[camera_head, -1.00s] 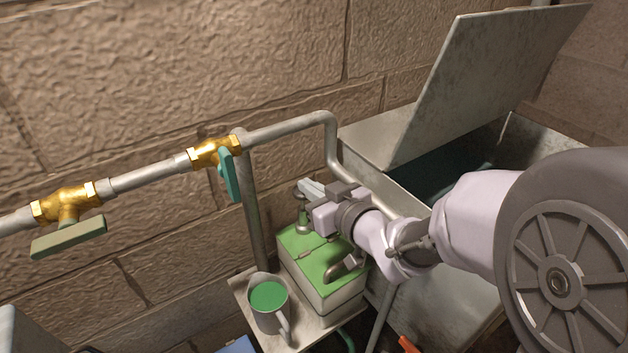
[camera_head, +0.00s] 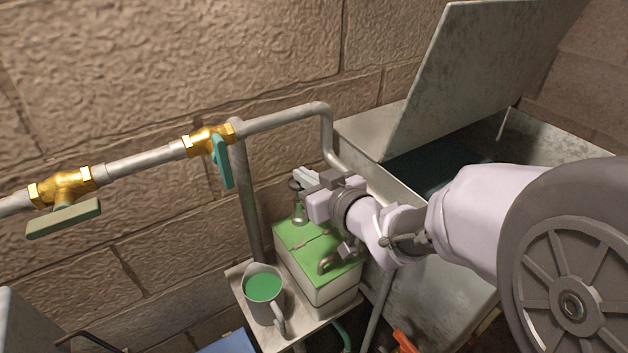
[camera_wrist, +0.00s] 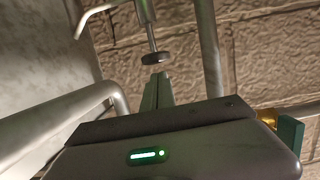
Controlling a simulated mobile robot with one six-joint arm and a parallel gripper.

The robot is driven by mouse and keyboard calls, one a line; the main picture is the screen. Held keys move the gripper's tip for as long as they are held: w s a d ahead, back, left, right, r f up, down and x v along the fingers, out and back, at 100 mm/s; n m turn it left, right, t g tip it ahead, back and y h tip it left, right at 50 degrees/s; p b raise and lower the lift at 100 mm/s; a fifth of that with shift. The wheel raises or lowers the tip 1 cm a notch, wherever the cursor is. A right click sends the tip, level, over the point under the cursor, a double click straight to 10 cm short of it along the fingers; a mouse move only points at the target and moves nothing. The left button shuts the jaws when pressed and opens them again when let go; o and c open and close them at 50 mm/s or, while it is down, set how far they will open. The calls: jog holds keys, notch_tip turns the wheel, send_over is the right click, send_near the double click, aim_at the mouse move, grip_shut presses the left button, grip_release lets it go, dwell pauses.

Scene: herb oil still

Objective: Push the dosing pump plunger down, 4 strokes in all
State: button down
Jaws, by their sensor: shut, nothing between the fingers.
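The dosing pump (camera_head: 330,283) is a pale box with a green top, standing beside the metal tank. Its plunger has a dark round knob (camera_head: 294,185) at the back left of the green top. The knob also shows in the wrist view (camera_wrist: 157,58), on a thin rod that enters a metal barrel. My gripper (camera_head: 303,176) is shut and empty, with its fingertips at the knob. In the wrist view, the fingertips (camera_wrist: 157,80) lie close to the knob's face; I cannot tell whether they touch it.
A mug (camera_head: 268,312) of green liquid stands on the small shelf (camera_head: 240,275) at the pump's left. A pipe with two brass valves (camera_head: 209,138) runs along the stone wall. The metal tank (camera_head: 425,285) with its raised lid (camera_head: 470,75) is at the right.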

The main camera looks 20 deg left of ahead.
jog(key=p+v, duration=0.1)
jog(key=v, duration=0.8)
jog(key=shift+d, duration=0.25)
